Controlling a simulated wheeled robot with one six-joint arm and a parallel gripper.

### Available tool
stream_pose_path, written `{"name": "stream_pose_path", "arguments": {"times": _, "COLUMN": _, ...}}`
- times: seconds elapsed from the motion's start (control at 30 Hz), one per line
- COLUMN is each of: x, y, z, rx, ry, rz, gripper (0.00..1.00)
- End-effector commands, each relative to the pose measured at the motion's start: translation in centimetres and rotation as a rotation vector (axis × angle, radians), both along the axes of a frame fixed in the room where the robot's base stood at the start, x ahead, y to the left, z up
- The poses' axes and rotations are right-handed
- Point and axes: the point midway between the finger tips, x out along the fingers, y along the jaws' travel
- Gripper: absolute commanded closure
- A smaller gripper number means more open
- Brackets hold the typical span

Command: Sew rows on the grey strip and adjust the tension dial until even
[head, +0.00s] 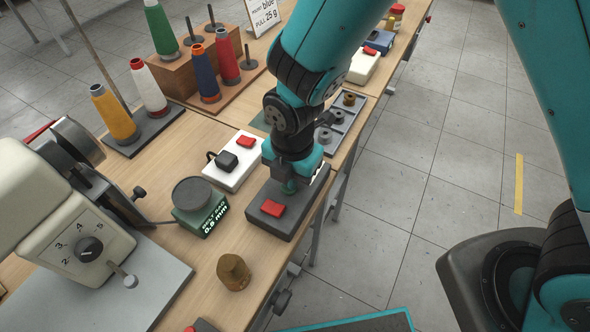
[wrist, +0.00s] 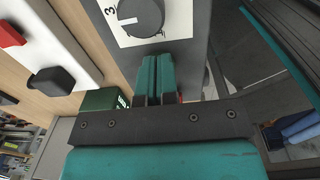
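The cream sewing machine (head: 70,215) stands at left on a grey base plate. Its tension dial (head: 88,249) is a black knob beside the numbers 2, 3 and 4. My gripper (head: 290,186) points down over a dark grey box (head: 262,215) with a red switch (head: 272,208). In the wrist view my gripper's teal fingers (wrist: 157,75) are together, with nothing visible between them. Their tips are by a dark round knob (wrist: 140,14) on a white numbered plate; I cannot tell whether they touch the box. I cannot make out a grey strip.
A green gauge (head: 202,208) reads "BELT SAG 0.8 mm". A white box (head: 234,160) with a red switch is behind it. A brown knob-like piece (head: 233,272) stands near the front. Several thread cones, including a yellow one (head: 114,114), stand at the back. The table's right edge is close to my gripper.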

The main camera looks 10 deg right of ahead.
Motion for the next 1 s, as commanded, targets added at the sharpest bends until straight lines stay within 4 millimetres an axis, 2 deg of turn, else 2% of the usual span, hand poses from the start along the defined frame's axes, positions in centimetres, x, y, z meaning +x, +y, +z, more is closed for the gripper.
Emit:
{"name": "stream_pose_path", "arguments": {"times": 0.03, "x": -0.7, "y": -0.5, "z": -1.5, "rx": -0.017, "ry": 0.022, "rz": 0.002, "gripper": 1.00}}
{"name": "stream_pose_path", "arguments": {"times": 0.67, "x": -0.7, "y": -0.5, "z": -1.3, "rx": -0.017, "ry": 0.022, "rz": 0.002, "gripper": 1.00}}
{"name": "stream_pose_path", "arguments": {"times": 0.77, "x": -0.7, "y": -0.4, "z": -0.3, "rx": -0.015, "ry": 0.019, "rz": 0.002, "gripper": 1.00}}
{"name": "stream_pose_path", "arguments": {"times": 0.87, "x": -0.7, "y": -0.3, "z": 1.5, "rx": -0.011, "ry": 0.015, "rz": 0.003, "gripper": 1.00}}
{"name": "stream_pose_path", "arguments": {"times": 1.0, "x": -0.6, "y": -0.2, "z": 5.0, "rx": 0.000, "ry": 0.001, "rz": 0.003, "gripper": 1.00}}
